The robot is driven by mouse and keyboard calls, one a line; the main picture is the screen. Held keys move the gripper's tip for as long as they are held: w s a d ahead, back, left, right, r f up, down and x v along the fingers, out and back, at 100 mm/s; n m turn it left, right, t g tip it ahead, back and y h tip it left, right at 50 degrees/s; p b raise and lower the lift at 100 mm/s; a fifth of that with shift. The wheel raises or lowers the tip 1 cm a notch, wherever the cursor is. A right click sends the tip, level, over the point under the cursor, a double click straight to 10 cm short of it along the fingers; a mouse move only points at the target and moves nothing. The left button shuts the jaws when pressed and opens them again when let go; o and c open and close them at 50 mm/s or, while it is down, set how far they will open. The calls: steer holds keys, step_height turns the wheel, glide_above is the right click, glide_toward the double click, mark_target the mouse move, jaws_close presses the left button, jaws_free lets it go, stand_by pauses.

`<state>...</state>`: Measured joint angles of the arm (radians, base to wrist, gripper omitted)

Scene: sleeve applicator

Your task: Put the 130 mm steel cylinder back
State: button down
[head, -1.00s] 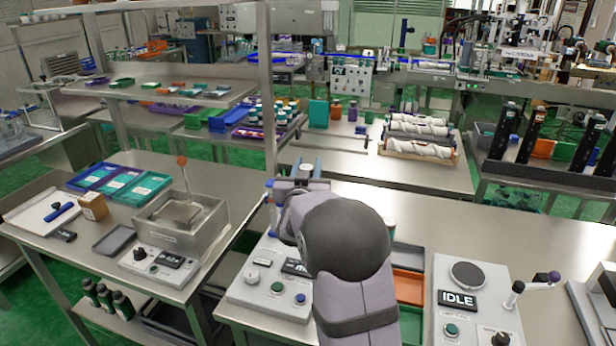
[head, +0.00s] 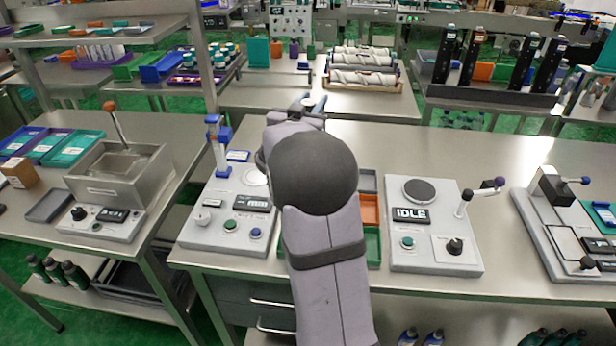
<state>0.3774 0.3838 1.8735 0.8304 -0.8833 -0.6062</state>
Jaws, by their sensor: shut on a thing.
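My gripper (head: 309,104) shows only in part beyond my own dark elbow, over the far edge of the front bench. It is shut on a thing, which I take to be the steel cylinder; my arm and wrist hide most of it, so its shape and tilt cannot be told. No other steel cylinder can be made out clearly. A control station with a blue-topped post (head: 217,140) stands left of my arm. A second station with a round dark plate (head: 419,190) and an IDLE display (head: 410,214) stands to the right.
Orange and green trays (head: 370,210) lie partly behind my arm. A metal basin (head: 120,168) stands on the left bench. White rollers lie in a rack (head: 362,85) on the back bench, with dark upright posts (head: 445,55) to its right. The bench behind the IDLE station is clear.

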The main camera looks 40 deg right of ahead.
step_height(320, 180, down, 10)
stand_by(0.8)
steer(key=shift+f, duration=0.1)
steer(key=c, duration=1.3)
jaws_free()
steer(key=shift+c, duration=0.2)
steer(key=b+v, duration=0.1)
steer(key=v, duration=1.1)
steer(key=shift+b, duration=0.35)
